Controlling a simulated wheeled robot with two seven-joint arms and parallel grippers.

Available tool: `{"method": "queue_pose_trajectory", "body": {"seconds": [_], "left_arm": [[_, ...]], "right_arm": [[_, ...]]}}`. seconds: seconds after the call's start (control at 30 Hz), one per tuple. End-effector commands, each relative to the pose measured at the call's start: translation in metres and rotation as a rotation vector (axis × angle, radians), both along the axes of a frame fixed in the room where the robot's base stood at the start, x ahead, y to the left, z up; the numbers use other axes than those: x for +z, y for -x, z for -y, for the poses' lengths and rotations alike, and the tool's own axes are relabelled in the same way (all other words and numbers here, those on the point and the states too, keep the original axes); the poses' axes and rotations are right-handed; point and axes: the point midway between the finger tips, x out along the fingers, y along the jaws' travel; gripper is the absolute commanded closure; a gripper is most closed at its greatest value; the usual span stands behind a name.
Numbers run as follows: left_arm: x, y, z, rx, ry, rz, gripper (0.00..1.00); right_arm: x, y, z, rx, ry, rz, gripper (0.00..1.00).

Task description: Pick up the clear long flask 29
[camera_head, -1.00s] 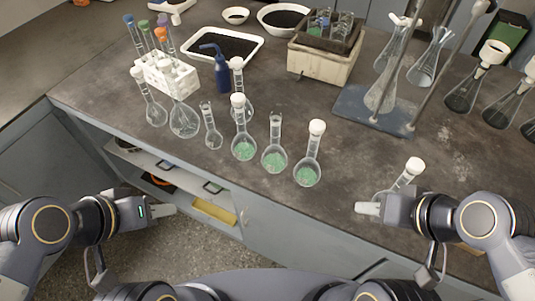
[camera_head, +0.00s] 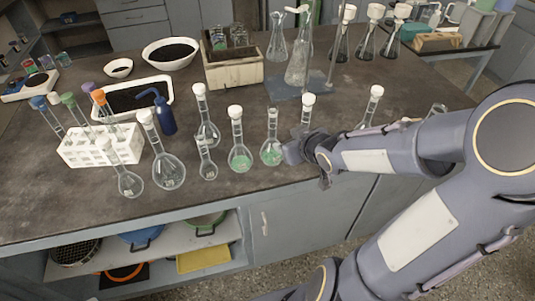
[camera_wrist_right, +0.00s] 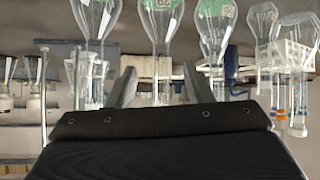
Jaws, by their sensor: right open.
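Several long-necked clear flasks stand in a row near the table's front edge. Two with green contents show in the head view: one at the left (camera_head: 240,158) and one to its right (camera_head: 271,152). A third white-capped flask (camera_head: 307,112) stands partly hidden behind my right gripper (camera_head: 292,152). In the wrist view, which is upside down, my right gripper (camera_wrist_right: 158,88) is open and empty. A flask with a label that seems to read 29 (camera_wrist_right: 161,22) lies ahead, between the finger directions. I cannot match it surely to one flask in the head view. My left gripper is out of view.
More flasks (camera_head: 167,170) and a white tube rack (camera_head: 85,150) stand at the left. A blue wash bottle (camera_head: 165,118), a tray (camera_head: 168,88) and a wooden box (camera_head: 232,76) are behind. A stand base (camera_head: 290,88) is at the back. Another flask (camera_head: 371,105) stands to the right.

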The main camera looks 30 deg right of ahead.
Motion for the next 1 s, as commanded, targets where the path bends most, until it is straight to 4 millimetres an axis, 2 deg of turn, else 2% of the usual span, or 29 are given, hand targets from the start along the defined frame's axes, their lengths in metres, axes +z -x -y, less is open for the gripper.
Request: {"method": "queue_pose_trajectory", "body": {"seconds": [0.03, 0.3, 0.57, 0.8, 1.0], "left_arm": [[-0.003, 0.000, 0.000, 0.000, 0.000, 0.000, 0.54], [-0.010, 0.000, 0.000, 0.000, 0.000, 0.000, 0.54], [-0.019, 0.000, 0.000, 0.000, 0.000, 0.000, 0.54], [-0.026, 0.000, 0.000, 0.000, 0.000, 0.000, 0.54], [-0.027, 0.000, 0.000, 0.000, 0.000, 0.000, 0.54]], "right_arm": [[-0.012, -0.011, 0.004, 0.028, -0.022, 0.044, 0.53], [-0.020, -0.044, 0.002, 0.130, -0.093, 0.241, 0.53], [-0.029, -0.067, 0.000, 0.132, -0.095, 0.246, 0.53], [-0.046, -0.098, -0.002, 0.134, -0.095, 0.245, 0.53], [-0.048, -0.107, -0.002, 0.130, -0.091, 0.244, 0.53]]}}
